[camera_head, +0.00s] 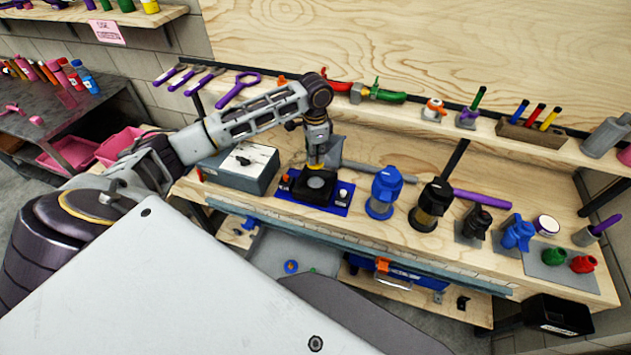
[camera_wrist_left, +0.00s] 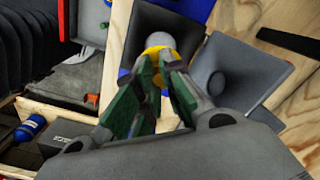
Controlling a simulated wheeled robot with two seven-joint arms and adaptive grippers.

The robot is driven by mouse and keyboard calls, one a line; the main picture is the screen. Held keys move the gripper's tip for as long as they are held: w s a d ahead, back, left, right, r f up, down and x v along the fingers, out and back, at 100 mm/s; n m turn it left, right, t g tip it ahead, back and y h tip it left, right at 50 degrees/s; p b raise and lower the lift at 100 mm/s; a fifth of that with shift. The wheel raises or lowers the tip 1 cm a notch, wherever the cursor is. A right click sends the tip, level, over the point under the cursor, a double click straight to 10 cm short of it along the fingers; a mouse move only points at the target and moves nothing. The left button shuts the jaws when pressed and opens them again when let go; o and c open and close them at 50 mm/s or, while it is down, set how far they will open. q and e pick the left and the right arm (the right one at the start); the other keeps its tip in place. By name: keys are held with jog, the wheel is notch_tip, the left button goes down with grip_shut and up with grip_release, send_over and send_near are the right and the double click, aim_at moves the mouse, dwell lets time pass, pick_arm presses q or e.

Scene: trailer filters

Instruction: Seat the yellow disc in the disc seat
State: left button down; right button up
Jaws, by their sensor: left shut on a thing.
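My left gripper (camera_head: 317,160) reaches down from above over the workbench and is shut on the yellow disc. The yellow disc (camera_wrist_left: 158,50) shows between and beyond the fingertips in the left wrist view, where my left gripper (camera_wrist_left: 158,75) covers part of it. Just below the gripper is the disc seat (camera_head: 312,188), a black block with a round top on a blue base plate (camera_head: 340,208). In the head view the fingers hide most of the disc. I cannot tell whether the disc touches the seat. My right gripper is not in view.
A grey box (camera_head: 240,168) stands left of the seat. A blue filter housing (camera_head: 384,192) and a black one (camera_head: 432,205) stand to its right. A grey funnel-like piece (camera_wrist_left: 235,70) is close beside the gripper. A shelf with tools (camera_head: 450,120) runs behind.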

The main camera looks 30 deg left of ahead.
pick_arm(q)
send_over(315, 183)
jog(key=shift+f, duration=3.05)
jog(key=shift+f+p, duration=0.35)
jog(key=shift+f, duration=1.55)
jog(key=shift+f, duration=0.1)
jog(key=c, duration=1.5)
grip_release()
notch_tip(315, 183, up, 12)
jog(key=shift+r+b, duration=0.15)
jog(key=shift+b, duration=0.35)
